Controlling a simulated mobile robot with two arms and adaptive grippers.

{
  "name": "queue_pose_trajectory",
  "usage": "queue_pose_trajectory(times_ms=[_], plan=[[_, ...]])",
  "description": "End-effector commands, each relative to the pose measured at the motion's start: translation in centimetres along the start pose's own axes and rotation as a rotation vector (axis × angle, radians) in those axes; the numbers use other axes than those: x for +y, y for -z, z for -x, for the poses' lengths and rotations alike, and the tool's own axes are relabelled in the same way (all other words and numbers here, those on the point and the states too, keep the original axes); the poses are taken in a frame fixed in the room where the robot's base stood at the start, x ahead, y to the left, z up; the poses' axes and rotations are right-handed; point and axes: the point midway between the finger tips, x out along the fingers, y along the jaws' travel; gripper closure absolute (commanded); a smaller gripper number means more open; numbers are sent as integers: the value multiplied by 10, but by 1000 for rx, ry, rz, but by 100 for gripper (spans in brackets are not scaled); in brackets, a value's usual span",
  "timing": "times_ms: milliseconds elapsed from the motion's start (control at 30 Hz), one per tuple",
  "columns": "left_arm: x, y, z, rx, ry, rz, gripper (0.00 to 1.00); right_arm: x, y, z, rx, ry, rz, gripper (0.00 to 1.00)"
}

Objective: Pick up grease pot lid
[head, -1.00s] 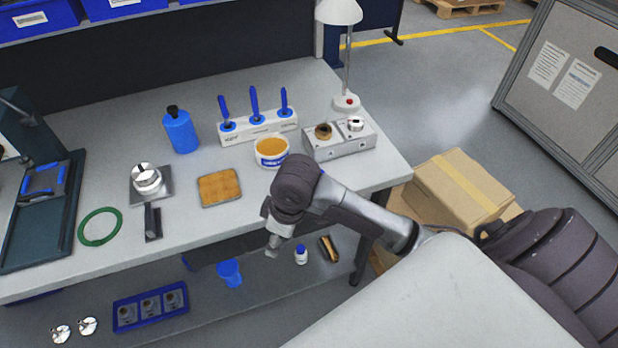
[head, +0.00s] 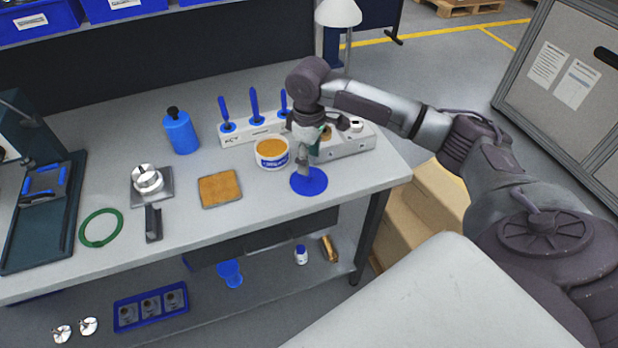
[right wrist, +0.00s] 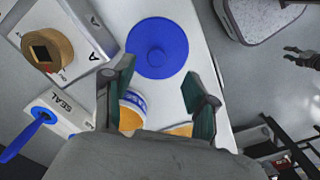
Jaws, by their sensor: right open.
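The grease pot lid, a flat blue disc with a small round knob (head: 309,184), lies on the bench near its front edge. It also shows in the right wrist view (right wrist: 157,47), lying flat. The grease pot (head: 272,153), white with a blue label and tan grease, stands open just left of the lid. My right gripper (head: 305,170) is over the lid's back part, fingers pointing down. In the wrist view its fingers (right wrist: 158,85) are spread with nothing between them. A small dark gripper, apparently my left one (right wrist: 312,60), shows at that view's right edge.
A grey fixture (head: 348,147) with rings stands behind and right of the lid. A white rack (head: 258,130) with blue-handled tools is behind the pot. The bench's front edge is close to the lid.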

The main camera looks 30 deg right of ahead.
Motion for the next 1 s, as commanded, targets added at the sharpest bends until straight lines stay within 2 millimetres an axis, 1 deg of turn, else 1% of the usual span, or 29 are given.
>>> queue_pose_trajectory(times_ms=[33,267,400,533,633,833,1000], plan=[[0,0,1,0,0,0,60,0,0,-6,-1,0,0,43],[0,0,5,0,0,1,60,1,0,-22,-2,1,-1,43],[-1,1,12,0,0,1,60,4,1,-43,-3,0,-1,43],[-1,1,13,0,0,0,60,4,2,-60,0,0,0,43],[0,1,13,0,0,0,60,4,1,-65,0,-1,1,43],[0,1,13,0,0,0,60,4,2,-65,1,-2,1,43],[0,1,13,0,0,-1,60,4,2,-65,1,-2,1,71]])
